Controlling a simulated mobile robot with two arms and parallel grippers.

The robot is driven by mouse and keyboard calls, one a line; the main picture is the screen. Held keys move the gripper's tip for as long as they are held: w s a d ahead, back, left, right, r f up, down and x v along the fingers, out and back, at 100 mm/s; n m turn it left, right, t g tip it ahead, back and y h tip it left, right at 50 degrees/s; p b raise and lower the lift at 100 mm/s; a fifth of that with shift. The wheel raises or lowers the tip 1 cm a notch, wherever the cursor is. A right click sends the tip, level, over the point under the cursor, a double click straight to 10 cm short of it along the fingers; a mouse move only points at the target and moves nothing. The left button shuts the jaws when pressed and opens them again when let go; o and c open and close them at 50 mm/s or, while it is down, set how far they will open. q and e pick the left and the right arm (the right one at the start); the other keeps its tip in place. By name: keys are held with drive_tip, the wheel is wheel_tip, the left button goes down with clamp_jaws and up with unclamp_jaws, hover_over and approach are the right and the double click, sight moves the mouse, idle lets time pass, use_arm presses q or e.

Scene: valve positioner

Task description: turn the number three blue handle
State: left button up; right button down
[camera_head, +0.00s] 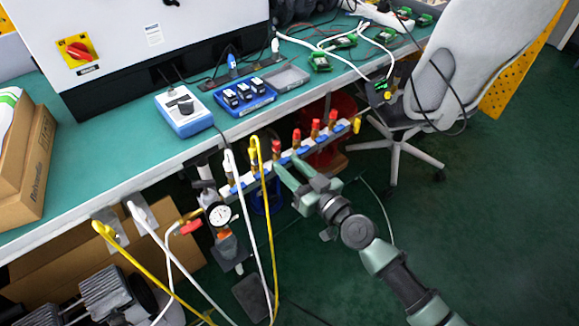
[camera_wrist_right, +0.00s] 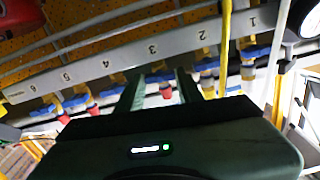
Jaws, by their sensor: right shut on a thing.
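The valve manifold (camera_head: 341,128) is a pale bar below the bench edge with a row of blue handles, several with red caps. In the right wrist view its face (camera_wrist_right: 120,58) carries numbers running 1 to 6 from right to left. The number three blue handle (camera_wrist_right: 158,77) sits under the "3", with a red cap below it. My right gripper (camera_head: 283,168) reaches the manifold from the lower right. Its two fingers (camera_wrist_right: 160,88) stand either side of the number three handle and are shut on it. The gripper body hides the lower part. My left gripper is not in view.
Yellow (camera_head: 266,200) and white (camera_head: 240,195) hoses hang from the manifold's left end, close to my right gripper. A round gauge (camera_head: 219,215) is beside them. The green bench (camera_head: 95,150) lies above. An office chair (camera_head: 455,75) stands at right; open floor is at lower right.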

drive_tip(key=shift+m, duration=0.7)
drive_tip(key=m, duration=0.2)
drive_tip(key=shift+f+m, duration=0.1)
drive_tip(key=shift+m, duration=0.3)
drive_tip(key=m, duration=0.2)
drive_tip(key=shift+m+b, duration=0.3)
drive_tip(key=shift+m, duration=0.1)
drive_tip(key=m, duration=0.4)
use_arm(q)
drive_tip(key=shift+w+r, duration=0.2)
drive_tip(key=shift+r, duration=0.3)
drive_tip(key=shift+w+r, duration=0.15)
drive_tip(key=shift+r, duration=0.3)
use_arm(e)
drive_tip(key=m, duration=0.5)
drive_tip(key=shift+d, duration=0.1)
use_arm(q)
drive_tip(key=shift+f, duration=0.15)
use_arm(e)
drive_tip(key=shift+m, duration=0.4)
